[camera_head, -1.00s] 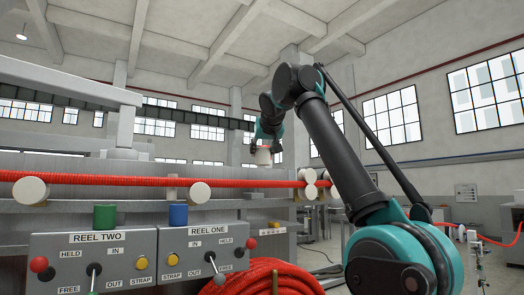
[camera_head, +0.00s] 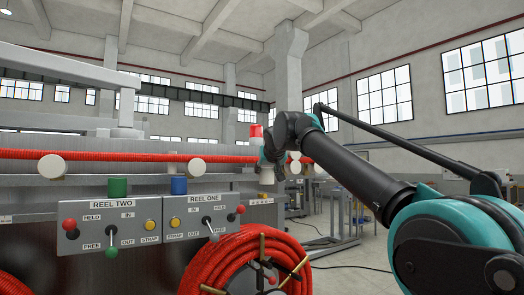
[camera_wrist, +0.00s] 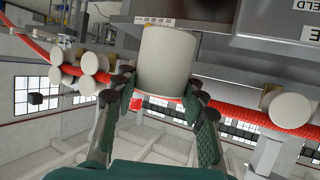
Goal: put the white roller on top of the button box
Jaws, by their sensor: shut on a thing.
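The white roller (camera_wrist: 166,62), a short pale cylinder, is between the fingers of my gripper (camera_wrist: 163,95) in the wrist view. In the head view my gripper (camera_head: 268,160) holds the roller (camera_head: 266,175) in the air, right of and above the grey boxes. Two joined grey boxes, labelled REEL TWO (camera_head: 110,220) and REEL ONE (camera_head: 203,212), carry yellow buttons, levers and red knobs. I cannot tell for certain which is the button box. A green cylinder (camera_head: 118,187) and a blue cylinder (camera_head: 179,185) stand on top of them.
A red corrugated conduit (camera_head: 120,156) runs behind the boxes past white guide rollers (camera_head: 196,165). A red coil (camera_head: 240,262) stands below REEL ONE. A small labelled plate (camera_head: 260,201) is just right of REEL ONE. A red cylinder (camera_head: 256,131) shows behind my gripper.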

